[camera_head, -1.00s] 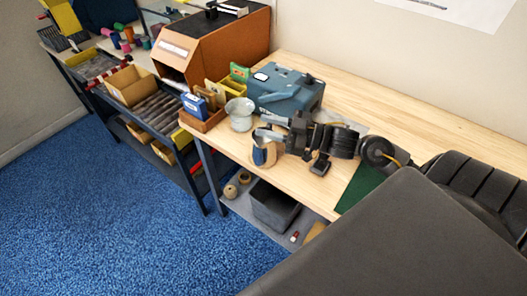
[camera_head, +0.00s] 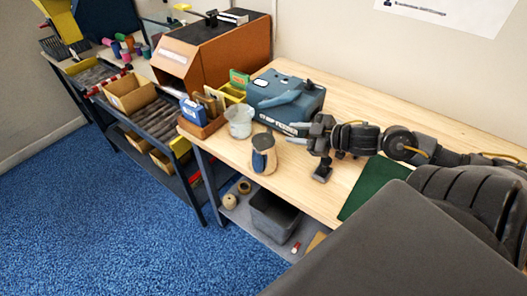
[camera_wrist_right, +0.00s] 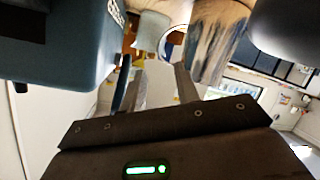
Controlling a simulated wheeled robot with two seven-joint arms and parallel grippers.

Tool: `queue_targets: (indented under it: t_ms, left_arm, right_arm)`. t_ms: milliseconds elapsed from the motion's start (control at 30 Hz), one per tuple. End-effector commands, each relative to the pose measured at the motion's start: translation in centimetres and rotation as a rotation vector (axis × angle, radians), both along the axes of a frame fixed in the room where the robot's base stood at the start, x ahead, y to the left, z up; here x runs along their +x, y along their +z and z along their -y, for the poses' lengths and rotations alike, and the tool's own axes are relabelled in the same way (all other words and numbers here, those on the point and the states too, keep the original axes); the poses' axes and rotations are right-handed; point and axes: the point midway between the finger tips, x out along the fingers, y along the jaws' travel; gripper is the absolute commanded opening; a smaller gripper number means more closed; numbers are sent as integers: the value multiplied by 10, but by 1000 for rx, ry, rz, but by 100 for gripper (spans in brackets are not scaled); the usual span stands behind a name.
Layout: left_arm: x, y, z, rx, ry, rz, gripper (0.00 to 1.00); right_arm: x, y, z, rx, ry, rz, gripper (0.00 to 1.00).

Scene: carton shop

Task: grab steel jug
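The steel jug (camera_head: 264,158), with a dark blue band, stands upright near the front edge of the wooden bench. In the right wrist view the shiny jug (camera_wrist_right: 218,40) shows beyond the fingers, toward the top. My right gripper (camera_head: 296,136) is to the right of the jug, its fingers pointing left toward it. The fingers are apart, with nothing between them, and there is a gap between them and the jug. In the wrist view the fingers (camera_wrist_right: 158,85) are spread too. My left gripper is not in view.
A pale cup (camera_head: 239,121) stands behind left of the jug. A blue-grey machine (camera_head: 285,98) stands behind it, close to my right gripper. A box of small cartons (camera_head: 200,128) is at left. A green mat (camera_head: 374,188) lies to the right. Bare bench lies in front of the gripper.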

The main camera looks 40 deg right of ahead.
Motion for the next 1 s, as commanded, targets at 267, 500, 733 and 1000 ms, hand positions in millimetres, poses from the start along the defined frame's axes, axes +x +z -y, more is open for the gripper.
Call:
queue_targets:
  t_ms: [267,500,733,1000]
  left_arm:
    - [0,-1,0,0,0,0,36]
    - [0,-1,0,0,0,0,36]
    - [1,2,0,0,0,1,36]
    - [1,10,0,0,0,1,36]
  right_arm:
    - [27,-9,-10,-1,-2,3,31]
    - [34,-13,-14,-1,0,0,31]
    - [42,-15,-16,1,-1,3,31]
    - [70,-27,-27,1,-2,2,31]
